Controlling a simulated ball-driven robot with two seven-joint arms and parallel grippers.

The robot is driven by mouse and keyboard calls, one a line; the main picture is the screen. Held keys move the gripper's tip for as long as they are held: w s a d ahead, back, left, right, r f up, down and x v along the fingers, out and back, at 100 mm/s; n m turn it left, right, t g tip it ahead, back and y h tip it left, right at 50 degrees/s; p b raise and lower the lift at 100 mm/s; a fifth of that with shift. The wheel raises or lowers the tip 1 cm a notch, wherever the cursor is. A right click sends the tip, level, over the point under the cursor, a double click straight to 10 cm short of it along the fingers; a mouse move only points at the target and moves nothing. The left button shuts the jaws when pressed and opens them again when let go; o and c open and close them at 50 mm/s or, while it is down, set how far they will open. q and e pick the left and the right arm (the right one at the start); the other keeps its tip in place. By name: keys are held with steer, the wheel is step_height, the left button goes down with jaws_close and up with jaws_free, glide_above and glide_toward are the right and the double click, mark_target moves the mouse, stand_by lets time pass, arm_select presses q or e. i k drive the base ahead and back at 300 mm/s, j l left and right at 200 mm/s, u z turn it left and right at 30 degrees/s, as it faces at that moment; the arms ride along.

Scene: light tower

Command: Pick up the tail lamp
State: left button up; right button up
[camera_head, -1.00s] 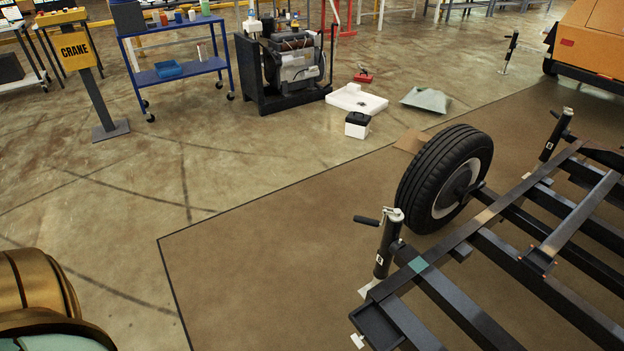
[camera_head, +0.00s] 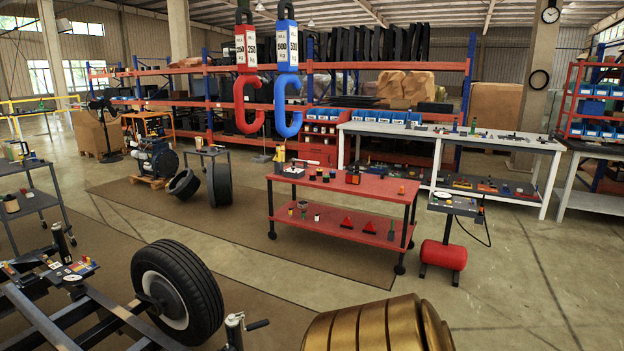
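I cannot pick out a tail lamp with certainty. A red cart (camera_head: 333,190) stands right of the middle, with small dark, red and orange parts on its top. Two small red triangular pieces (camera_head: 347,224) (camera_head: 370,227) lie on its lower shelf; they are too small to identify. The trailer frame (camera_head: 85,310) with its wheel (camera_head: 178,292) is at the lower left, with small coloured items on it. Neither of my grippers shows in the view.
A red and a blue crane hook (camera_head: 289,75) hang at upper centre. A white bench (camera_head: 452,142) stands behind the cart. A small stand (camera_head: 455,205) with a red tank (camera_head: 443,254) is to its right. A dark cart (camera_head: 35,200) is at left. Floor at lower right is clear.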

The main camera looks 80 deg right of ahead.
mark_target(354, 177)
steer(key=z, duration=2.85)
steer(key=i+j+z, duration=0.15)
steer(key=i, duration=0.7)
steer(key=i+l, duration=0.15)
steer(key=i, duration=0.75)
steer(key=i+l, duration=0.2)
steer(key=i, duration=0.7)
steer(key=i+j+u, duration=0.15)
steer(key=i+u, duration=0.75)
steer(key=i, duration=0.25)
steer(key=i+l+u, duration=0.3)
steer(key=i+u, duration=0.15)
steer(key=i+j+u, duration=0.15)
steer(key=i+u, duration=0.15)
steer(key=i, duration=0.45)
steer(key=i+u, duration=0.3)
steer(key=i, duration=0.45)
steer(key=i+l+u, duration=0.3)
steer(key=i, duration=0.45)
steer(key=i+z, duration=0.1)
steer(key=z, duration=0.8)
steer(key=i+j+z, duration=0.1)
steer(key=z, duration=0.35)
steer(key=j+z, duration=0.15)
steer(key=z, duration=0.3)
steer(key=i+j+z, duration=0.1)
steer(key=z, duration=0.3)
